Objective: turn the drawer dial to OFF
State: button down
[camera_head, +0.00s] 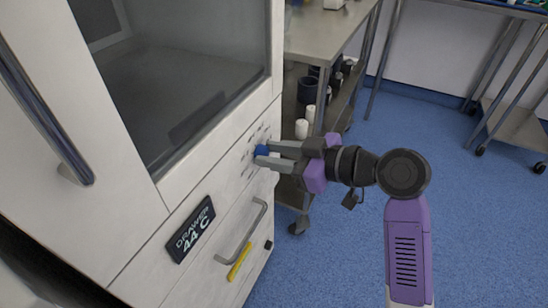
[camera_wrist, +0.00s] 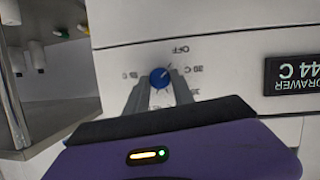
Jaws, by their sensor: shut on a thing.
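The drawer dial (camera_head: 262,151) is a small blue knob on the white cabinet front, right of the drawer display (camera_head: 191,230) reading "DRAWER 44 C". My gripper (camera_head: 264,156) reaches in from the right and is shut on the dial. In the wrist view the blue dial (camera_wrist: 159,78) sits between my two grey fingertips (camera_wrist: 159,86). Printed marks ring it, with OFF above and other temperature marks at the sides. The wrist picture is upside down. A light pointer mark shows on the dial, toward its upper right. My fingers partly cover the dial's lower side.
Below the dial are a grey drawer handle (camera_head: 241,232) and a yellow label (camera_head: 239,262). A glass-fronted door with a long handle (camera_head: 45,115) is above left. A steel cart (camera_head: 325,35) with bottles stands close behind my gripper. Blue floor is open at right.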

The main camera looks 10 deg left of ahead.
jog(key=shift+f+n+t+b, duration=0.15)
jog(key=shift+n+t+b, duration=0.35)
jog(key=shift+n+b, duration=0.1)
dwell(0.3)
jog(key=c, duration=1.1)
grip_release()
jog(key=shift+a, duration=0.1)
jog(key=shift+p+v, duration=1.15)
jog(key=shift+v, duration=2.85)
